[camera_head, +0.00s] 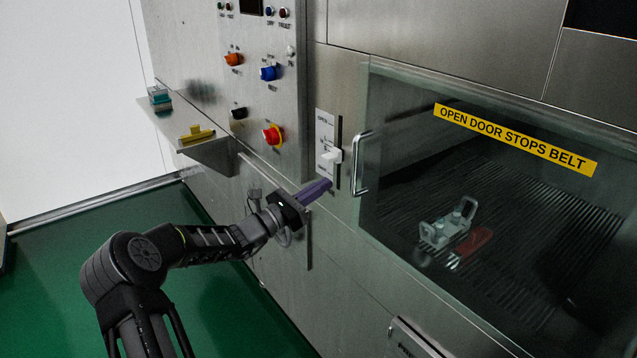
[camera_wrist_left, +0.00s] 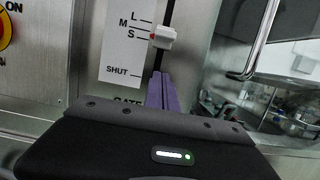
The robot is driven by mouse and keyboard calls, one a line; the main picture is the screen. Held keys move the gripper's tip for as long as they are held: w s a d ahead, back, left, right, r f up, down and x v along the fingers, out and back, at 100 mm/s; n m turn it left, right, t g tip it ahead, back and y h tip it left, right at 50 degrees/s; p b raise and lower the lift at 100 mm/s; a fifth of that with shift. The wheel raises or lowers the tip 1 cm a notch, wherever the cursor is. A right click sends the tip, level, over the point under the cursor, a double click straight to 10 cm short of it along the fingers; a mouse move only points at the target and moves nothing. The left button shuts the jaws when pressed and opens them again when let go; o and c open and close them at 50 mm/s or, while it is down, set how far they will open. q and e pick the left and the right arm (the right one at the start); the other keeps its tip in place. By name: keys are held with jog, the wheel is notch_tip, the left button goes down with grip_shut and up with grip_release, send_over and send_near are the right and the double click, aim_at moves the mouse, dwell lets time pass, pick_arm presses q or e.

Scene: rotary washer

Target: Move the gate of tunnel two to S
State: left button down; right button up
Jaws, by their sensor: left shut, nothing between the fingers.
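The gate's white slider knob (camera_head: 332,156) sits in a dark vertical slot on the steel machine front. In the left wrist view the knob (camera_wrist_left: 163,38) has a red pointer (camera_wrist_left: 152,37) on its left, level with the S mark. The white scale plate (camera_wrist_left: 125,50) reads L, M, S and SHUT from top to bottom. My left gripper (camera_head: 328,184), with purple fingers, is shut and empty just below the knob. In the wrist view its fingertips (camera_wrist_left: 161,76) show below the knob with a gap between them. My right gripper is not in view.
A metal door handle (camera_head: 361,163) stands out just right of the slider, beside a glass door (camera_head: 540,230). Colored knobs, including a red one on yellow (camera_head: 272,135), are on the panel at left. A small shelf (camera_head: 215,155) juts out further left.

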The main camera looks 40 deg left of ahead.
pick_arm(q)
jog(key=b+v, duration=0.1)
jog(key=v, duration=0.8)
jog(key=shift+s+a, duration=0.25)
jog(key=shift+s, duration=0.05)
jog(key=c, duration=2.2)
grip_release()
jog(key=c, duration=2)
grip_release()
jog(key=shift+r, duration=0.25)
jog(key=o, duration=0.7)
jog(key=w+r+p, duration=0.1)
jog(key=r+p, duration=0.2)
jog(key=r+g+p, duration=0.1)
jog(key=r+p, duration=0.2)
jog(key=w+r+g+p, duration=0.1)
jog(key=r+p, duration=0.2)
jog(key=shift+w+d+r, duration=0.15)
jog(key=shift+w+d, duration=0.1)
jog(key=shift+w, duration=0.05)
jog(key=shift+o, duration=0.9)
jog(key=shift+g+y, duration=0.3)
jog(key=shift+y, duration=0.1)
jog(key=shift+w+a+f, duration=0.1)
jog(key=shift+f, duration=0.1)
jog(key=shift+w, duration=0.1)
